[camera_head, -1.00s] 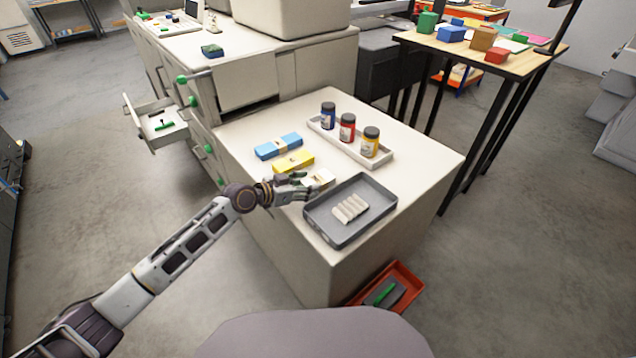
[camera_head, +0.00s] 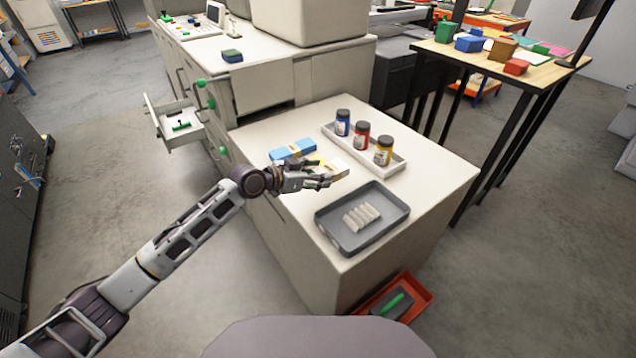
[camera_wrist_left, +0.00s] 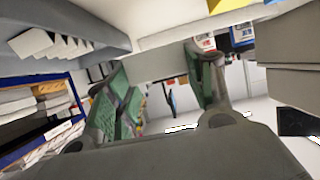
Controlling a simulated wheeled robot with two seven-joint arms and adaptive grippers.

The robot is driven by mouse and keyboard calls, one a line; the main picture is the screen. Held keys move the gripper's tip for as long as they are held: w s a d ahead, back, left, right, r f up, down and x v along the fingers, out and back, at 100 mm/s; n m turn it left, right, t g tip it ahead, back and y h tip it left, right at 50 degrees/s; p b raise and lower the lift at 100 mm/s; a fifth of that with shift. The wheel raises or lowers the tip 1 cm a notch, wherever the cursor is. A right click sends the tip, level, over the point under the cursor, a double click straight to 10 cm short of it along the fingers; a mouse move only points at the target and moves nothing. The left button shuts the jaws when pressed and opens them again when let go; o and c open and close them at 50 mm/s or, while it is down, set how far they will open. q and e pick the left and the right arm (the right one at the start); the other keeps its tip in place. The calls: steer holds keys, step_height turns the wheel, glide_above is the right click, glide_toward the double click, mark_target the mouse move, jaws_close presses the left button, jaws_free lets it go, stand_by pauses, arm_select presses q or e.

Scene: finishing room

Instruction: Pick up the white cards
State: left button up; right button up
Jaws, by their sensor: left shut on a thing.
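The white cards (camera_head: 335,171) are a small pale pack at the fingertips of my left gripper (camera_head: 322,178). They appear to be held just above the cabinet top, beside the grey tray. In the left wrist view, the pale pack (camera_wrist_left: 155,66) spans the gap between the green-padded fingers of the left gripper (camera_wrist_left: 165,88). The gripper is shut on it. The fingers hide part of the pack in the head view. My right gripper is not in view.
The grey tray (camera_head: 333,233) with several pale pieces lies in front. A blue pack (camera_head: 292,150) and a partly hidden yellow pack (camera_head: 313,160) lie behind the gripper. A white tray (camera_head: 368,160) holds three jars. A red bin (camera_head: 425,292) stands on the floor.

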arm_select(q)
steer(key=shift+r, duration=1.4)
steer(key=shift+s+f, duration=0.1)
steer(key=shift+s, duration=0.05)
